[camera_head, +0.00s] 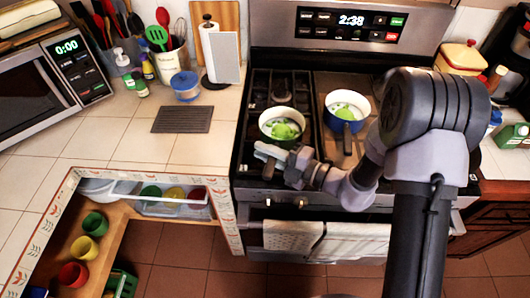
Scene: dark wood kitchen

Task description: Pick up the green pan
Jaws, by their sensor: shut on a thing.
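The green pan (264,131) is on the left side of the stove, with a pale inside and bright green food in it. My gripper (262,152) is at the pan's near side and is shut on it. The jaws and wrist hide the part held, so I cannot tell exactly where they grip. I cannot tell whether the pan's base touches the burner grate.
A blue pan (347,126) with green contents stands close to the right. The stove top (262,88) is clear behind the green pan. A dark mat (182,119) lies on the left counter. Towels (290,236) hang on the oven front.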

